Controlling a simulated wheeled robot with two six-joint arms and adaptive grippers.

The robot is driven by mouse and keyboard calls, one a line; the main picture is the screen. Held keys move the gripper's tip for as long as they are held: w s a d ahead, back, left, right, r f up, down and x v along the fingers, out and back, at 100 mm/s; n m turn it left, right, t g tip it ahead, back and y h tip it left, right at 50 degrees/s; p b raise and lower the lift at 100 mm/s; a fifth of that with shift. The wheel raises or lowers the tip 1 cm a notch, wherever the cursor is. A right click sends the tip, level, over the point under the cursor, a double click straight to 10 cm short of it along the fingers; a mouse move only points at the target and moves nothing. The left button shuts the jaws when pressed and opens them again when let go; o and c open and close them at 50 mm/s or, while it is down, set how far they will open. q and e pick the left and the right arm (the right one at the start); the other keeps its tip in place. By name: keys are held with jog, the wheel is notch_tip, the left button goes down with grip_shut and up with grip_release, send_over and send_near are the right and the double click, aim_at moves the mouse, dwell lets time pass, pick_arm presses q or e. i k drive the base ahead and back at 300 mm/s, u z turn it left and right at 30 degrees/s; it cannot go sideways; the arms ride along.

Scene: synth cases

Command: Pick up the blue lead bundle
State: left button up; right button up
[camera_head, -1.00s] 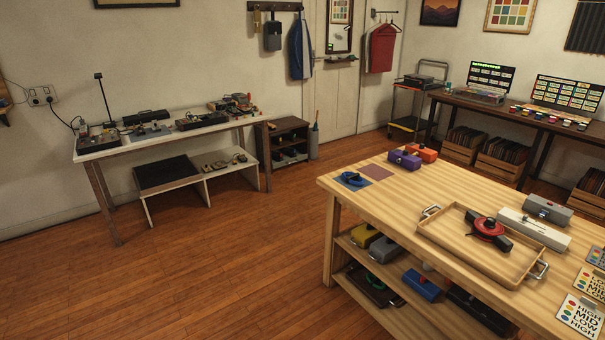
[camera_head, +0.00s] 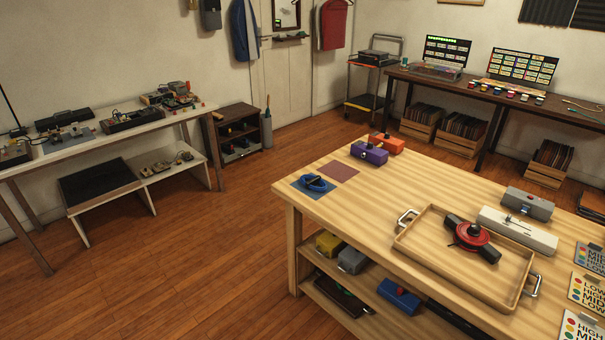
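The blue lead bundle (camera_head: 314,183) is a small coiled blue lead with a dark part on it. It lies on a blue square mat (camera_head: 303,192) at the near left corner of the light wooden table (camera_head: 370,212). Nothing covers it. Neither of my grippers shows in the head view.
A mauve square mat (camera_head: 339,171) lies behind the bundle, with a purple case (camera_head: 369,153) and an orange case (camera_head: 387,143) beyond. Open wooden floor (camera_head: 180,255) lies left of the table.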

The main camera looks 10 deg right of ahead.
aim_at(314, 180)
jog(key=z, duration=0.55)
jog(key=i, duration=0.85)
jog(key=z, duration=0.75)
